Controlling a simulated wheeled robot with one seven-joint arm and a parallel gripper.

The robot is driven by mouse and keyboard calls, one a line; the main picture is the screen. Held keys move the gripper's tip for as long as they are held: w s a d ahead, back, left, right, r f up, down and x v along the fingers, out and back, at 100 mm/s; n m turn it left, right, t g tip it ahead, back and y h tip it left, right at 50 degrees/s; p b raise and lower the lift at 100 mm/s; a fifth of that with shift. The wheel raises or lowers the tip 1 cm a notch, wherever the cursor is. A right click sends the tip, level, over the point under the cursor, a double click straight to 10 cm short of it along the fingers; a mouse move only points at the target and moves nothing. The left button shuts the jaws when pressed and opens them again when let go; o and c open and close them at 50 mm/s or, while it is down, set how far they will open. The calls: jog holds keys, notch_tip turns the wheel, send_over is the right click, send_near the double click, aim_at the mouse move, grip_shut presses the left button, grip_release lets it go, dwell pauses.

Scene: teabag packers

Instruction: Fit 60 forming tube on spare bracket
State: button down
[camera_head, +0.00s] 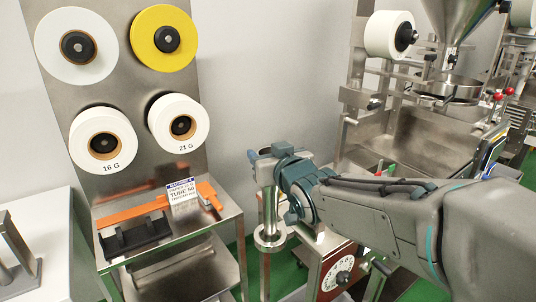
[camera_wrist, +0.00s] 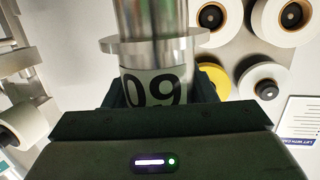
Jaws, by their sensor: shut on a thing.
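My gripper (camera_head: 272,168) is shut on a shiny metal forming tube (camera_head: 268,208) with a flange (camera_head: 270,239) at its lower end. The tube hangs roughly upright in the head view, to the right of the steel trolley. In the wrist view the tube (camera_wrist: 153,18) and its flange fill the top middle, and a white band between the jaws (camera_wrist: 155,90) carries a number that reads as an upside-down 60. I cannot tell which part is the spare bracket. A ring-shaped holder (camera_head: 448,91) sits under the funnel on the machine at the right.
A steel trolley (camera_head: 225,214) bears an orange bar (camera_head: 145,212), a black cradle (camera_head: 135,237) and a sign (camera_head: 183,195). Paper reels (camera_head: 103,140) hang above it. A box with a dial (camera_head: 341,275) stands below my arm. A white table (camera_head: 60,250) is at far left.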

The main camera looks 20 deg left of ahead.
aim_at(268, 215)
jog(key=shift+f+b, duration=8.4)
jog(key=shift+f, duration=0.15)
jog(key=c, duration=0.5)
grip_release()
